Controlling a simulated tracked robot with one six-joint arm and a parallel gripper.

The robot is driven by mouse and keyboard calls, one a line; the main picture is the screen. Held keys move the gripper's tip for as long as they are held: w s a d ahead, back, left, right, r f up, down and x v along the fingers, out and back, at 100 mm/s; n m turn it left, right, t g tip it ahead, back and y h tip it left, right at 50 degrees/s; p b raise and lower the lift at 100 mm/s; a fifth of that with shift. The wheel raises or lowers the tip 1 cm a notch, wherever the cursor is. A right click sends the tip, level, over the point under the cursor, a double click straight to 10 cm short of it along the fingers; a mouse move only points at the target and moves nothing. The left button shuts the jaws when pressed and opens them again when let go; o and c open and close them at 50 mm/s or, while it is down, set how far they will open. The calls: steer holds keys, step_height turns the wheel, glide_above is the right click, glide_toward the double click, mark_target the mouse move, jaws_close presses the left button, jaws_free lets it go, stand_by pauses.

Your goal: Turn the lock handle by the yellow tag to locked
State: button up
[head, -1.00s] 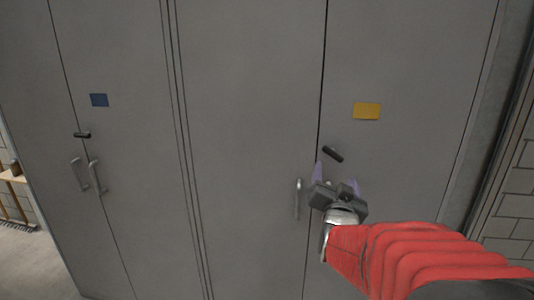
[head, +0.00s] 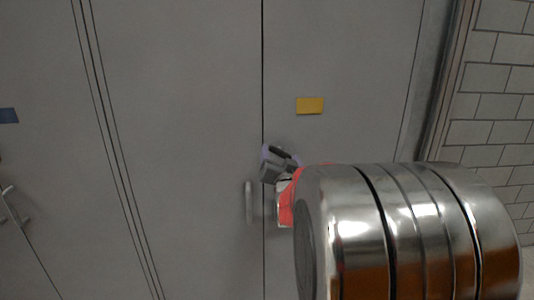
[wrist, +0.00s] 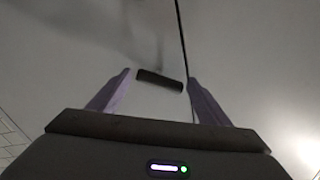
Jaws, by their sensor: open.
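The yellow tag (head: 310,105) is on the right-hand cabinet door in the head view. Below and left of it, close to the door seam, is the small dark lock handle (head: 276,152), sloping down to the right and partly hidden by my gripper (head: 281,156). In the wrist view the lock handle (wrist: 159,80) lies crosswise, slightly lower at its right end, between the tips of the two purple fingers of my gripper (wrist: 159,77). The fingers are open, one beyond each end of it. I cannot tell whether they touch it.
A vertical pull handle (head: 250,202) stands left of the seam, just below my gripper. A blue tag (head: 8,115) and another pull handle (head: 14,207) are at far left. A brick wall (head: 497,130) is at right. My arm covers the lower right.

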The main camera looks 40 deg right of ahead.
steer(key=shift+w+d, duration=0.5)
steer(key=shift+w, duration=0.05)
steer(key=shift+c, duration=0.4)
steer(key=c, duration=0.8)
steer(key=shift+c, duration=0.2)
steer(key=shift+n, duration=3.3)
